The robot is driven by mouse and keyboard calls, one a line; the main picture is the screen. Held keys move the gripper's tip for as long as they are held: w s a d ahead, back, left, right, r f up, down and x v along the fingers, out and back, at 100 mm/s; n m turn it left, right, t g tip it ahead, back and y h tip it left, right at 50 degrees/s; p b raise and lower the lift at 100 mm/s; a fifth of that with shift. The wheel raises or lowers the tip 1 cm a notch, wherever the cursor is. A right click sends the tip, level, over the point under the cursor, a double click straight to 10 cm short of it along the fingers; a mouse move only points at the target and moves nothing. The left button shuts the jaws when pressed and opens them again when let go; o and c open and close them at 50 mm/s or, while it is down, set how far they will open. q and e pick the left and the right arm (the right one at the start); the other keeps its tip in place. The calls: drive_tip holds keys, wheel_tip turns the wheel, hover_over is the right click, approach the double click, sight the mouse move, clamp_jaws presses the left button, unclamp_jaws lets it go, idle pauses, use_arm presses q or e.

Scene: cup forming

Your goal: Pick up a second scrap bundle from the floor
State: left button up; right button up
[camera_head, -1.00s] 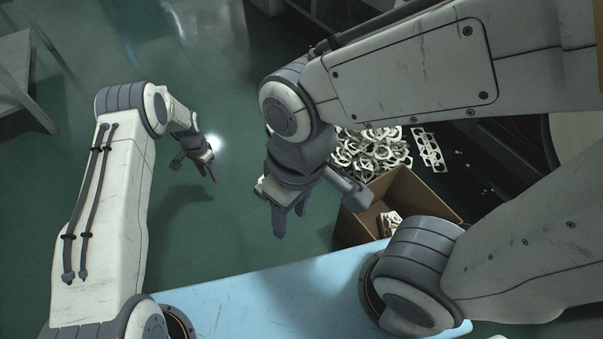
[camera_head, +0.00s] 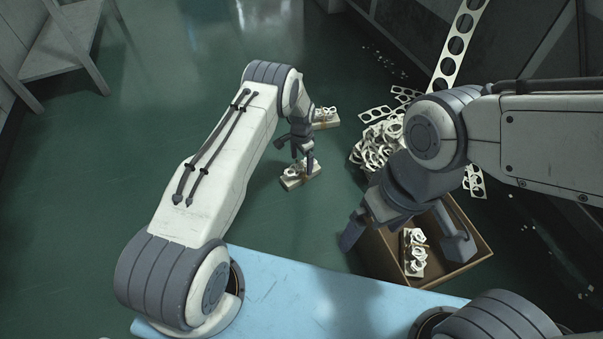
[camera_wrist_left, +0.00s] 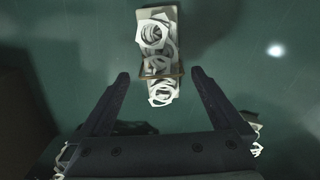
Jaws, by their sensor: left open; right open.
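A scrap bundle (camera_head: 298,178) of pale punched pieces on a light base lies on the green floor just below my left gripper (camera_head: 296,154). A second bundle (camera_head: 325,120) lies on the floor slightly farther back. The left wrist view shows one strapped bundle (camera_wrist_left: 160,50) ahead of my left gripper (camera_wrist_left: 160,74). Its near end lies between the open fingertips, with no visible contact; I cannot tell its depth. My right gripper (camera_head: 405,236) is open over the cardboard box (camera_head: 452,274). Another bundle (camera_head: 415,260) lies inside the box; I see nothing held.
A loose pile of scrap rings (camera_head: 376,150) lies right of the floor bundles, with a perforated strip (camera_head: 458,45) behind. My light blue base top (camera_head: 285,290) is in front. A grey table (camera_head: 70,45) stands at back left. The left floor is clear.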

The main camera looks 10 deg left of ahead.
use_arm(q)
wheel_tip(320, 180, down, 5)
drive_tip(key=b, duration=0.4)
drive_tip(key=shift+a, duration=0.15)
drive_tip(key=shift+r, duration=0.1)
drive_tip(key=c, duration=1.5)
